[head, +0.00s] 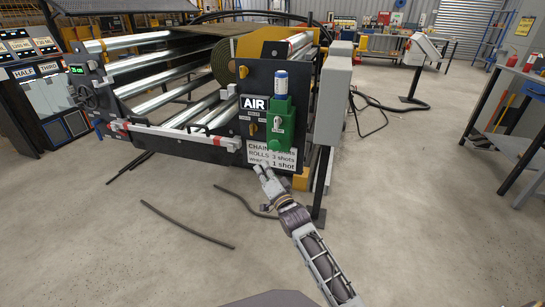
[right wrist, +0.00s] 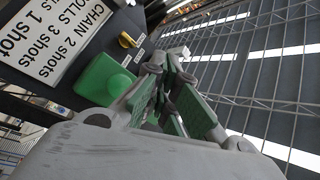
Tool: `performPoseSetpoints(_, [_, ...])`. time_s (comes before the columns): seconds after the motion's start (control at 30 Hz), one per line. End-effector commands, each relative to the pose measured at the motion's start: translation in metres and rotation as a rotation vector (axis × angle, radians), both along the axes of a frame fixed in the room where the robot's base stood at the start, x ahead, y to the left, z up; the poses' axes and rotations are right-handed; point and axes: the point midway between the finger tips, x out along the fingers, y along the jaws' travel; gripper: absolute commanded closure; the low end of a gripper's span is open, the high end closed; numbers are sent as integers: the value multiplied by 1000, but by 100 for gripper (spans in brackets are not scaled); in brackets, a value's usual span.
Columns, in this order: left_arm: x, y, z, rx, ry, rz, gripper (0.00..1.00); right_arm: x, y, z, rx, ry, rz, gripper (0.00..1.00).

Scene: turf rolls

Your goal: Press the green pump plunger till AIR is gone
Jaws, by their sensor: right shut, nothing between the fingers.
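The green pump (head: 280,124) is mounted on the dark front panel of the roller machine, with a clear and blue cylinder (head: 281,82) on top. I cannot tell which part is its plunger. The AIR sign (head: 255,102), with large letters, is on the panel left of the pump. My right gripper (head: 262,170) is below the pump, near the CHAIN/ROLLS shots label (head: 258,154), shut and empty. In the right wrist view its fingers (right wrist: 172,112) are beside a green block (right wrist: 104,80), part of the pump; contact cannot be told. My left gripper is not in view.
A yellow knob (head: 244,72) and a small yellow knob (head: 252,128) are on the panel. A grey box (head: 333,95) stands right of it. Dark strips (head: 188,224) lie on the floor. The floor in front and to the right is mostly clear.

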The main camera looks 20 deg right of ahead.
Motion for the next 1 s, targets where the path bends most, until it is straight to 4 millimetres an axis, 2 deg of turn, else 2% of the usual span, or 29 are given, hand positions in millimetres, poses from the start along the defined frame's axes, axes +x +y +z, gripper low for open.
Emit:
performPoseSetpoints(0.23, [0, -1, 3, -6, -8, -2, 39, -1, 0, 8, 19, -22, 5, 100])
performPoseSetpoints(0.67, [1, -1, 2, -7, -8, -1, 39, 0, 0, 8, 19, -22, 5, 100])
performPoseSetpoints(1.0, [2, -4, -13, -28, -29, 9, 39, 14, -10, 7, 17, -23, 5, 100])
